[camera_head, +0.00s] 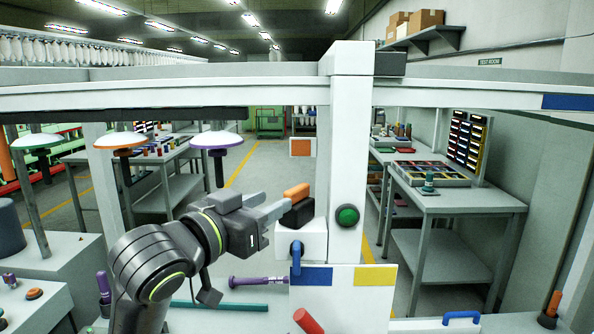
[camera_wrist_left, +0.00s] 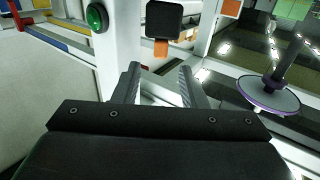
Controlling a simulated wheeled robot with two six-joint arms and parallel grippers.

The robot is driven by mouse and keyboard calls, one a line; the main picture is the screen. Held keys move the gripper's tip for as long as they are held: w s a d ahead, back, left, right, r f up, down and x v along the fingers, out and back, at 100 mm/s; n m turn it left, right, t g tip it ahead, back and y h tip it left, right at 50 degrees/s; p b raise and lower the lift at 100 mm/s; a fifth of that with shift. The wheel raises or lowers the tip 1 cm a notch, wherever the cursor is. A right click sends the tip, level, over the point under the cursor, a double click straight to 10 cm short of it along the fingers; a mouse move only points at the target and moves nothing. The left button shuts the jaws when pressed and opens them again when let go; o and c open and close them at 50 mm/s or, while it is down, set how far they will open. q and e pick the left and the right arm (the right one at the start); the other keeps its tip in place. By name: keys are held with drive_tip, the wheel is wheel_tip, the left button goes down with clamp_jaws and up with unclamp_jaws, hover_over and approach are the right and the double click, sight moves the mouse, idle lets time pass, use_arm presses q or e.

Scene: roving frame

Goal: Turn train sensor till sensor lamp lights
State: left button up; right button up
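A black block with an orange top (camera_head: 297,193), which looks like the train sensor, sits on a white bracket on the white post. In the left wrist view, which looks upside down, the black block (camera_wrist_left: 163,20) lies beyond the fingertips. A round green lamp (camera_head: 347,215) is on the post face, right of the block. It also shows in the left wrist view (camera_wrist_left: 97,17); I cannot tell whether it is lit. My left gripper (camera_head: 276,208) is just left of the block, and the wrist view shows its fingers (camera_wrist_left: 159,76) apart and empty. My right gripper is out of view.
A blue handle (camera_head: 296,258) hangs below the bracket. A purple cylinder tool (camera_head: 258,282) and a red cylinder (camera_head: 308,321) are nearby. Mushroom-shaped posts (camera_head: 217,140) stand at the left. A white beam (camera_head: 200,91) crosses above my arm.

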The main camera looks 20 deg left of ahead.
sight(297, 187)
use_arm(q)
drive_tip(key=p+x, duration=0.1)
drive_tip(key=x, duration=0.7)
drive_tip(key=shift+w+d, duration=0.15)
drive_tip(key=shift+w, duration=0.2)
drive_tip(key=shift+c, duration=0.2)
clamp_jaws()
